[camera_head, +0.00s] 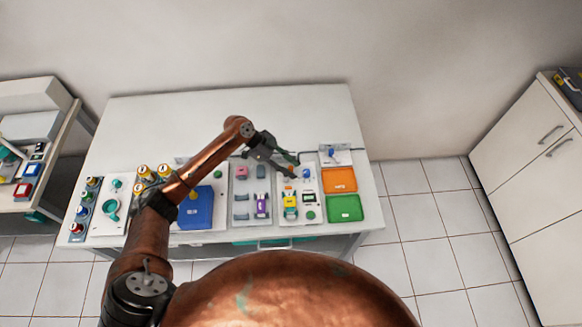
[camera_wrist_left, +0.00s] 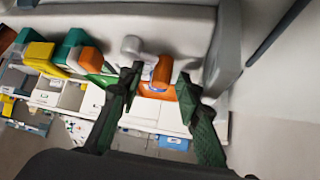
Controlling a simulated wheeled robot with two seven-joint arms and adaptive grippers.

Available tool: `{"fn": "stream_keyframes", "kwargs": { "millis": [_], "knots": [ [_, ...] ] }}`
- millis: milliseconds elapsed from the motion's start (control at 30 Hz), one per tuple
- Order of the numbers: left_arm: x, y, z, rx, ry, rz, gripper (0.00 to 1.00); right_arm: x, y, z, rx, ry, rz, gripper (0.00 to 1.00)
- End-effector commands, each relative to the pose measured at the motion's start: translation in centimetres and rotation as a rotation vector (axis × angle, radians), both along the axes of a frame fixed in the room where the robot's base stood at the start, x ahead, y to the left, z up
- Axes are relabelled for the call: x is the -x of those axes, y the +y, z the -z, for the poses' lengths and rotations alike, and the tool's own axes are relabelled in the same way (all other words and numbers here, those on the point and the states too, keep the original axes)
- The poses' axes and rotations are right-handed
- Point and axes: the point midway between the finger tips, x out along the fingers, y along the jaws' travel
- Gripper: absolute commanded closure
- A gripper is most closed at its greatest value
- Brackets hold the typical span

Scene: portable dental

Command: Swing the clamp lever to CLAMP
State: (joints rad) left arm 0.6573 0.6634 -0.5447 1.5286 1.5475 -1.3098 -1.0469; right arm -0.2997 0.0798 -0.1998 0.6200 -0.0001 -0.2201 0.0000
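My left gripper (camera_head: 292,163) reaches over the white panel (camera_head: 284,218) right of the table's middle. In the left wrist view its two dark fingers (camera_wrist_left: 159,78) are spread apart. A rounded orange piece (camera_wrist_left: 160,72), which looks like the clamp lever's knob, shows between them. I cannot tell whether a finger touches it. In the head view a small orange spot (camera_head: 291,169) shows by the fingertips. The lever's arm and the CLAMP marking cannot be made out. My right gripper is not in view.
The same panel carries a yellow block (camera_head: 290,201) and a green button (camera_head: 310,215). Orange (camera_head: 339,180) and green (camera_head: 345,208) trays lie to its right, a blue tray (camera_head: 195,208) to its left. Several yellow-topped posts stand further left. The table's back strip is clear.

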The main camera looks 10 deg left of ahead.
Motion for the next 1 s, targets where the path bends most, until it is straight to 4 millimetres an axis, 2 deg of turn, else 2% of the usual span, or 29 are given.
{"fn": "stream_keyframes", "kwargs": {
  "millis": [233, 367, 800, 1000],
  "knots": [
    [0.0, 0.1, -0.1, -0.001, 0.0, -0.001, 0.68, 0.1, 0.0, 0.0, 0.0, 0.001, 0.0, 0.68],
    [-0.1, 0.9, -0.8, -0.001, 0.0, -0.001, 0.68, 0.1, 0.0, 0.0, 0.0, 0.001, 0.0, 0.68],
    [-0.3, 6.9, -6.8, -0.001, -0.001, -0.001, 0.68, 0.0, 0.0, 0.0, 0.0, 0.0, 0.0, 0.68],
    [-0.3, 8.3, -8.2, 0.0, 0.0, 0.0, 0.68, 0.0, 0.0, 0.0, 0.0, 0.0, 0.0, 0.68]
  ]
}}
